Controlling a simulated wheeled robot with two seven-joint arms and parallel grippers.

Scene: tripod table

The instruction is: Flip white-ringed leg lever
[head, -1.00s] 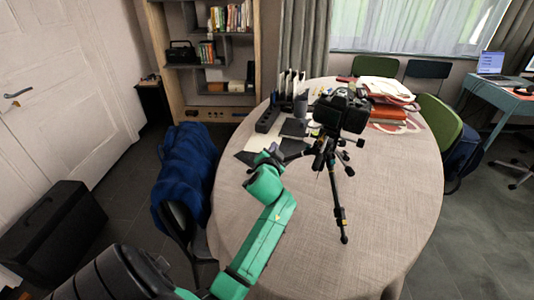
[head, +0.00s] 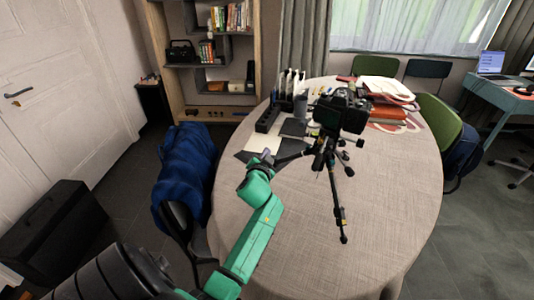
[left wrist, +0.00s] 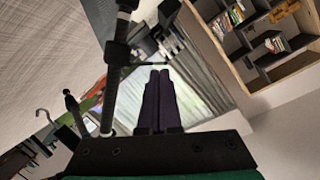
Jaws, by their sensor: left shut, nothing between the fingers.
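The black tripod (head: 325,160) stands on the table with a dark camera (head: 343,112) on top. One leg (head: 338,200) reaches toward the front, with yellow marks near its lower end. Another leg (head: 292,157) points left toward my left gripper (head: 266,157). I cannot make out a white ring or its lever for certain in the head view. In the left wrist view a dark tripod leg (left wrist: 115,60) with a thick collar runs just left of my left gripper (left wrist: 158,75), whose fingers are shut and empty. I cannot tell whether they touch the leg. My right gripper is out of view.
The round table (head: 290,240) is bare at the front. Papers (head: 262,143), a black organizer (head: 268,118) and a stack of red and orange items (head: 388,108) lie toward the back. A chair with a blue cover (head: 185,170) stands at the left edge.

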